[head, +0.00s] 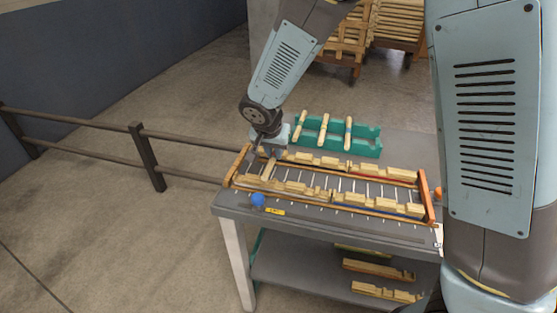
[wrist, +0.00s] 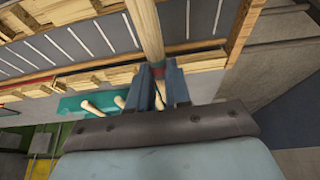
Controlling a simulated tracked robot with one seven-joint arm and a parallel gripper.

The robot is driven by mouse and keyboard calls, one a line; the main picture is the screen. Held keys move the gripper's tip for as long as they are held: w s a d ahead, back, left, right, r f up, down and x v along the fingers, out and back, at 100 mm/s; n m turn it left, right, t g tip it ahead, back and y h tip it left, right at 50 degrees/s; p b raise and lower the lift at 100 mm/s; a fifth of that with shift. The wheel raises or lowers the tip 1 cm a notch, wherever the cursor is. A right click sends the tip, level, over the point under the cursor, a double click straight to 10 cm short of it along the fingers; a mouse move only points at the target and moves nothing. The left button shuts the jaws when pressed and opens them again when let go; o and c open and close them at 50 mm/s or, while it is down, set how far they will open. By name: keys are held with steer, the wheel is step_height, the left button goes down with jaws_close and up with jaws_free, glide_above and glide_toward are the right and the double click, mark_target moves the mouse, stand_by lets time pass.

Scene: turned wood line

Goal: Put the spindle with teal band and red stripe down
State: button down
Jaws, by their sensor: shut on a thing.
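My gripper (wrist: 160,88) is shut on a pale wooden spindle (wrist: 145,30). A red stripe and a bit of teal show on the spindle right at the jaws in the wrist view; the jaws hide the rest of the band. In the head view my gripper (head: 268,146) is at the left end of the wooden frame (head: 233,166), and the spindle (head: 268,169) reaches across between its two long sides. I cannot tell whether the spindle touches the blocks (head: 295,187) along these sides or hangs just above them.
A teal rack (head: 370,150) with three spindles stands behind the frame. A blue ball (head: 257,199) and a yellow label (head: 275,212) are at the table's front left edge. White marks cross the frame's empty middle. A dark railing (head: 150,160) stands left of the table.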

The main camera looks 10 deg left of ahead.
mark_target(272, 156)
steer(key=shift+w+a+f, duration=0.15)
steer(key=shift+w+f, duration=0.05)
steer(key=shift+f, duration=1.7)
steer(key=shift+f, duration=0.15)
steer(key=c, duration=1.1)
jaws_free()
